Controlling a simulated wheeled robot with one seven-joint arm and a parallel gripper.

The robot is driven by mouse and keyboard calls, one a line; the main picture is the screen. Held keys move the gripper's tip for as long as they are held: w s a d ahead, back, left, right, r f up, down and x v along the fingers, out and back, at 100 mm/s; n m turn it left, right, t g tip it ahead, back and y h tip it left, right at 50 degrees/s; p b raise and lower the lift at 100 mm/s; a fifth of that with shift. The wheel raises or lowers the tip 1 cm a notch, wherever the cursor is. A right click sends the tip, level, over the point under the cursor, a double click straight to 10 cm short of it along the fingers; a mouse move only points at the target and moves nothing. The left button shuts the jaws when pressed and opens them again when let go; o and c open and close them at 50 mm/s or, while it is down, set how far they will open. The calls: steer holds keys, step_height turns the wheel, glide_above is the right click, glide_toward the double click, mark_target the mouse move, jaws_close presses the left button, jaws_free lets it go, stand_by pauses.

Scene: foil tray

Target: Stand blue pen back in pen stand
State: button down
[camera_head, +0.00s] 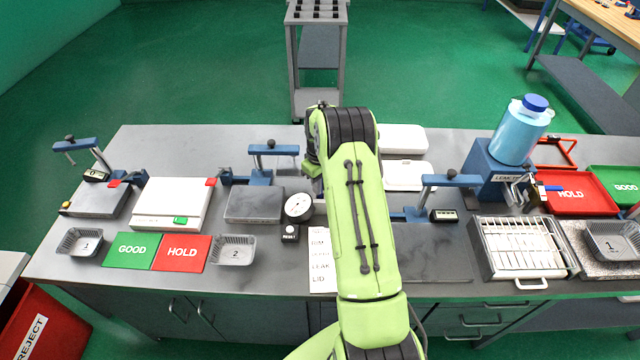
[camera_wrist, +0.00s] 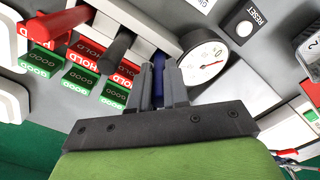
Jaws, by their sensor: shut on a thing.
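In the wrist view, my gripper (camera_wrist: 159,72) is shut on the blue pen (camera_wrist: 158,62), which shows between its two grey fingers. The pen's far end meets the edge of the white pen stand (camera_wrist: 142,22); I cannot tell whether it is in a hole or just above it. A red pen (camera_wrist: 58,22) and a black pen (camera_wrist: 115,48) stand in the same stand, to the left of the blue pen.
A dial gauge (camera_wrist: 204,62) is close to the right of my gripper, with a RESET button (camera_wrist: 244,29) beyond it. Several GOOD and HOLD blocks (camera_wrist: 82,78) are at the left. In the head view, a white-handled rack (camera_head: 520,250) and a blue bottle (camera_head: 522,130) are right of my arm.

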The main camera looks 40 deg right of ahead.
steer(key=shift+f, duration=0.35)
steer(key=c, duration=1)
jaws_free()
steer(key=shift+c, duration=0.2)
steer(key=shift+r, duration=0.15)
steer(key=shift+r+p, duration=1.55)
steer(key=shift+r, duration=1.4)
